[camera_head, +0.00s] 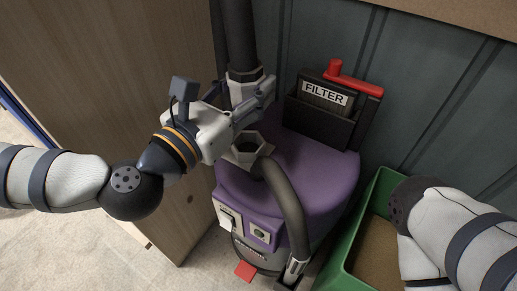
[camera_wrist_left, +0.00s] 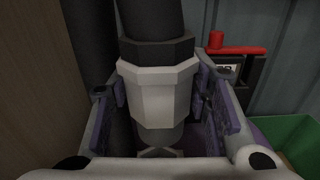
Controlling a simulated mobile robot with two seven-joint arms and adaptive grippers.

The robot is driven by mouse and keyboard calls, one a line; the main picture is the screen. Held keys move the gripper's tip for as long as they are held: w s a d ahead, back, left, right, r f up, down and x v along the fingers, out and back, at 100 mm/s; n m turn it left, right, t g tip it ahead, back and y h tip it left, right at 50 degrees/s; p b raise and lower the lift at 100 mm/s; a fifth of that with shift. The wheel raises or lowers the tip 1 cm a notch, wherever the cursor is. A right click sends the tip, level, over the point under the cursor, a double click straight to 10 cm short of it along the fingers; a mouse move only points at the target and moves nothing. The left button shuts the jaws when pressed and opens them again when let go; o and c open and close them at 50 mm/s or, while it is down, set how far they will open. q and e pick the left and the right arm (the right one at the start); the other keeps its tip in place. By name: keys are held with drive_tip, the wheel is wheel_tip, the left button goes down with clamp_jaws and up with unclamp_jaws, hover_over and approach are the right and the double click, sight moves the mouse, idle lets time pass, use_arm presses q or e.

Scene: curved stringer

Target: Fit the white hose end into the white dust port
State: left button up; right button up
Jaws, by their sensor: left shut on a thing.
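My left gripper (camera_head: 252,98) is shut on the white hose end (camera_head: 242,88), a faceted white collar under a dark hose. In the left wrist view the hose end (camera_wrist_left: 157,92) stands upright between the two finger pads, with a grey spigot below the collar. The white dust port (camera_head: 249,149) is an open, dark-mouthed ring on top of the purple machine, below the hose end. A gap shows between them in the head view. In the left wrist view a pale rim, likely the port (camera_wrist_left: 159,153), shows just under the spigot. My right gripper is outside both views.
The purple machine (camera_head: 322,178) carries a dark filter box (camera_head: 320,105) with a red handle (camera_head: 352,80) behind the port. A dark curved hose (camera_head: 288,200) runs down its front. A wooden panel (camera_head: 120,70) stands left, a green bin (camera_head: 357,217) right.

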use_arm(q)
drive_tip(key=shift+w, duration=0.2)
wheel_tip(320, 180, down, 10)
drive_tip(key=b, duration=0.3)
drive_tip(key=o, duration=0.8)
drive_tip(key=shift+f, duration=0.15)
drive_tip(key=o, duration=0.5)
drive_tip(key=shift+c, duration=0.2)
